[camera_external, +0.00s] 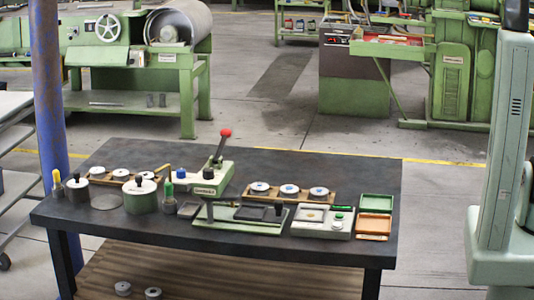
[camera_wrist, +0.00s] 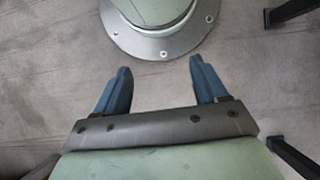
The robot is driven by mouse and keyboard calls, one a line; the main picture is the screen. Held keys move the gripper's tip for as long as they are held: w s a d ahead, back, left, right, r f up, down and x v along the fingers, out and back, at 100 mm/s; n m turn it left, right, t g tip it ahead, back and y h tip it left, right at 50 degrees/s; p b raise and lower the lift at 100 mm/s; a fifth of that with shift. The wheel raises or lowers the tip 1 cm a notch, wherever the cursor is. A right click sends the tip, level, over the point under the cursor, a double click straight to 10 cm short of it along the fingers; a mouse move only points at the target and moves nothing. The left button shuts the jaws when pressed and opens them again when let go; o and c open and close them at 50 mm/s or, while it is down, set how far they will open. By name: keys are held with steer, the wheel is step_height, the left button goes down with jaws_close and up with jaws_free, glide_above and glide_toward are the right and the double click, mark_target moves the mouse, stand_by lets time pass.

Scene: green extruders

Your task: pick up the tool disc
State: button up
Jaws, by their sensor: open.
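Several small pale discs with dark or blue centres could be the tool disc; I cannot tell which one it is. Three sit in a row on a wooden rack at the table's left, one of them a left-rack disc (camera_external: 120,173). Three more sit on a second rack, among them a right-rack disc (camera_external: 290,189). A flat grey round plate (camera_external: 106,202) lies at the left front. My gripper (camera_wrist: 160,64) shows in the wrist view, its blue fingers spread apart and empty above grey floor. No disc is between or near the fingers. My gripper is not seen in the external view.
The dark table (camera_external: 300,165) holds a green lever press (camera_external: 213,177), a green lidded pot (camera_external: 140,196), a light tray (camera_external: 322,222) and small green and orange bins (camera_external: 375,203). Two ring-shaped parts (camera_external: 153,292) lie on the lower shelf. A blue post (camera_external: 48,100) stands at the left.

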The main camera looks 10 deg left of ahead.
steer(key=w+a+r+t, duration=0.1)
steer(key=w+a+r, duration=0.3)
steer(key=w, duration=0.3)
steer(key=w+a+r+n+t, duration=0.1)
steer(key=w+a+r+t, duration=0.1)
steer(key=w+a+r, duration=0.35)
steer(key=w+a+r+t, duration=0.1)
steer(key=w+a+r, duration=0.15)
steer(key=w, duration=0.65)
steer(key=w+a+r+n+t+y, duration=0.15)
steer(key=w+a+r, duration=0.35)
steer(key=a+r, duration=0.5)
steer(key=w+a+r+t+y, duration=0.15)
steer(key=w+a+r, duration=0.25)
steer(key=a+r, duration=0.6)
step_height(320, 180, up, 15)
steer(key=n+h, duration=0.2)
steer(key=h, duration=0.1)
glide_above(319, 191)
steer(key=shift+g, duration=0.4)
steer(key=shift+f, duration=6.35)
